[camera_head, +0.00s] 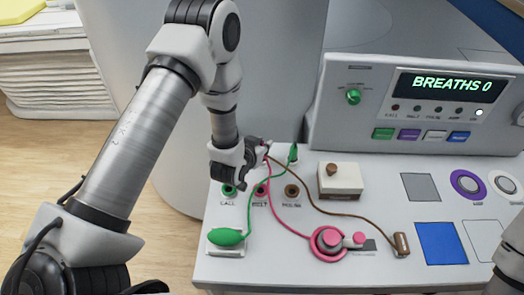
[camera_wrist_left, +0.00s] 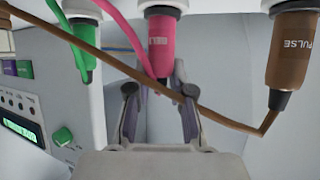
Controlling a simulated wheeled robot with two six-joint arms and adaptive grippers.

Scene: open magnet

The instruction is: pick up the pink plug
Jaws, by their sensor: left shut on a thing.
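The pink plug (camera_wrist_left: 161,45), marked BELT, hangs from a white holder in the left wrist view, its narrow end between my fingers. My left gripper (camera_wrist_left: 160,100) is shut on it. In the head view my left gripper (camera_head: 262,150) is above the back left of the white panel (camera_head: 215,270) and mostly hides the plug. The pink cord (camera_head: 270,200) runs down from there to a round pink piece (camera_head: 327,243). My right gripper is out of view.
A green plug (camera_wrist_left: 82,45) and a brown PULSE plug (camera_wrist_left: 293,48) hang on either side. A brown cord (camera_wrist_left: 95,48) crosses near my fingers. Green (camera_head: 228,189) and brown (camera_head: 291,190) sockets are below. A grey console (camera_head: 330,120) stands behind; a white block (camera_head: 340,180) is to the right.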

